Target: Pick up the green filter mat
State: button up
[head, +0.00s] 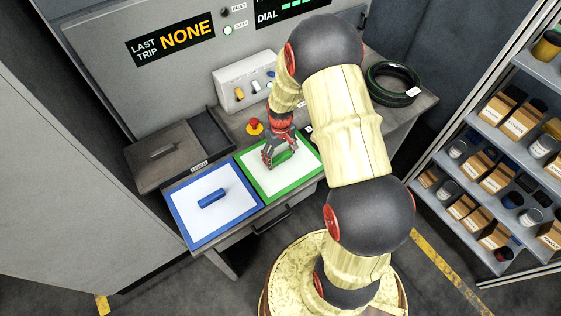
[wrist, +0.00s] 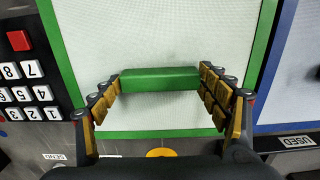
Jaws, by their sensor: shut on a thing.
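The green filter mat (wrist: 160,79) is a small green block between the fingers of my gripper (wrist: 160,88) in the wrist view. The fingers are shut on its two ends. In the head view my gripper (head: 276,152) is over the green-framed white panel (head: 297,177), and part of the green mat (head: 282,157) shows below it. I cannot tell whether the mat touches the panel or is just above it.
A blue-framed white panel (head: 188,222) with a blue block (head: 212,197) lies to the left. A red button (head: 254,127), a grey lidded box (head: 160,155) and a black tyre (head: 394,84) are also on the bench. A stocked shelf (head: 500,150) stands to the right.

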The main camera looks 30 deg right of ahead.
jog(key=c, duration=0.5)
